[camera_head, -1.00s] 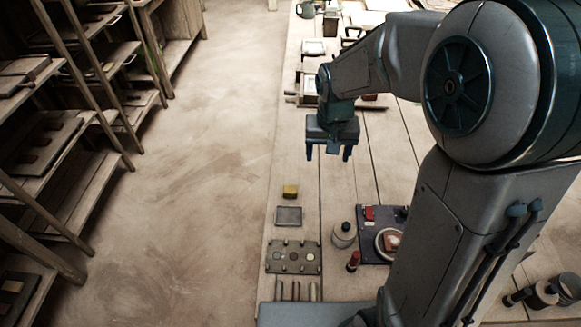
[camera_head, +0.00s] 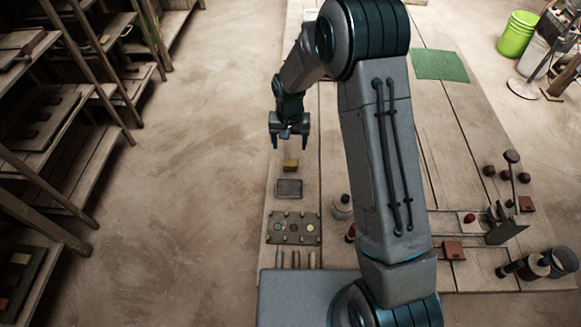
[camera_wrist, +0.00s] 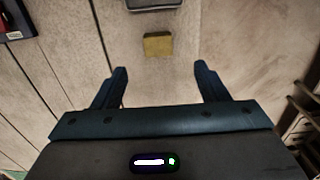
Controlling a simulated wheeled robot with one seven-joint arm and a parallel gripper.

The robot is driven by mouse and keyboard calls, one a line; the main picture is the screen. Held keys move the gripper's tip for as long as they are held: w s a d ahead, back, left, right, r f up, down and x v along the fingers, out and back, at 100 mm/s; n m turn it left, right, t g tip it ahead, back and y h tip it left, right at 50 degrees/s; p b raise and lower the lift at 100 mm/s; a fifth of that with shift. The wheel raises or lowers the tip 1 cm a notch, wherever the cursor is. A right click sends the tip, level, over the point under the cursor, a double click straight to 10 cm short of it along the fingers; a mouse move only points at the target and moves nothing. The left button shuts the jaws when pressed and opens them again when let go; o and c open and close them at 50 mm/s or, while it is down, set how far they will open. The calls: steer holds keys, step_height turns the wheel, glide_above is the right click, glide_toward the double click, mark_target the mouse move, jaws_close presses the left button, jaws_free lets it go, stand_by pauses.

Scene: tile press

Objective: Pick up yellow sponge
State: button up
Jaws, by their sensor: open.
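The yellow sponge (camera_head: 291,165) is a small block lying on the wooden table near its left edge, just beyond a dark shallow tray. In the wrist view the sponge (camera_wrist: 158,44) shows whole, ahead of the fingertips and roughly midway between them. My gripper (camera_head: 290,143) points down over the table, close behind the sponge in the head view. Its two fingers are apart, with nothing between them; they also show in the wrist view (camera_wrist: 160,75). The gripper does not touch the sponge.
The dark tray (camera_head: 289,188) lies close to the sponge, with a plate with round holes (camera_head: 293,228) and several upright rods (camera_head: 295,259) nearer. A lever press (camera_head: 508,205) stands at the right. Wooden shelves (camera_head: 65,130) stand across the floor at left.

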mark_target(291, 162)
step_height(291, 162, down, 10)
steer(key=b, duration=0.4)
steer(key=shift+d, duration=0.15)
steer(key=shift+r, duration=0.1)
steer(key=c, duration=1)
